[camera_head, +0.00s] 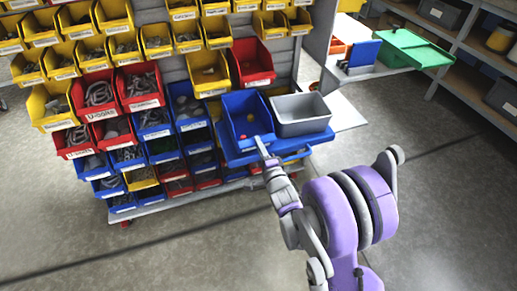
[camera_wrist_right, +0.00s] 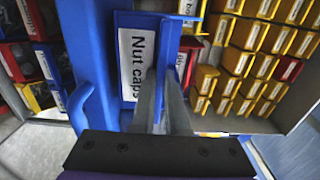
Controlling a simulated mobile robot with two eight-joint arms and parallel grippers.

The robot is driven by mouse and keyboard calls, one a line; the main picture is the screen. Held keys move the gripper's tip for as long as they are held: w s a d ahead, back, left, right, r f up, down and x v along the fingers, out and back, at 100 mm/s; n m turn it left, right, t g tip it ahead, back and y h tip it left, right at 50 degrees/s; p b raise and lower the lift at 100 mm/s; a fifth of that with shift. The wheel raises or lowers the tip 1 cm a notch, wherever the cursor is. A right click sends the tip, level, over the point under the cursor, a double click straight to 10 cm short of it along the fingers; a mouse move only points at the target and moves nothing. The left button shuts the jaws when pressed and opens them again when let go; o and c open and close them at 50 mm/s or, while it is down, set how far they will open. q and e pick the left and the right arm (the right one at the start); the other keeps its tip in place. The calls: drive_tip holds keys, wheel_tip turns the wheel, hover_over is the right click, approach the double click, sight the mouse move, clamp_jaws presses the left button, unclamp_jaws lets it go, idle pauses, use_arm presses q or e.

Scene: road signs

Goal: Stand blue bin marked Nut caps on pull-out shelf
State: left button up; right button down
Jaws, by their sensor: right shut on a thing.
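The blue bin (camera_head: 234,106) shows in the head view with a few small orange pieces inside. Its white label reading "Nut caps" faces the right wrist view (camera_wrist_right: 128,65). My right gripper (camera_head: 262,145) is at the bin's front and shut on it; its fingers (camera_wrist_right: 163,105) show beside the label in the wrist view. The blue pull-out shelf (camera_head: 290,148) is under the bin and beside it in the picture. I cannot tell whether the bin's base touches the shelf. My left gripper is not in view.
A grey bin (camera_head: 300,127) is close to the blue bin's right side on the shelf. A rack of yellow, red and blue bins (camera_head: 143,93) stands left and behind. A green tray (camera_head: 414,47) is at the back right. The floor on the right is open.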

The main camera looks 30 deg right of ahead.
drive_tip(key=shift+f, duration=0.7)
drive_tip(key=c, duration=1.4)
unclamp_jaws()
drive_tip(key=shift+f, duration=0.15)
drive_tip(key=o, duration=0.5)
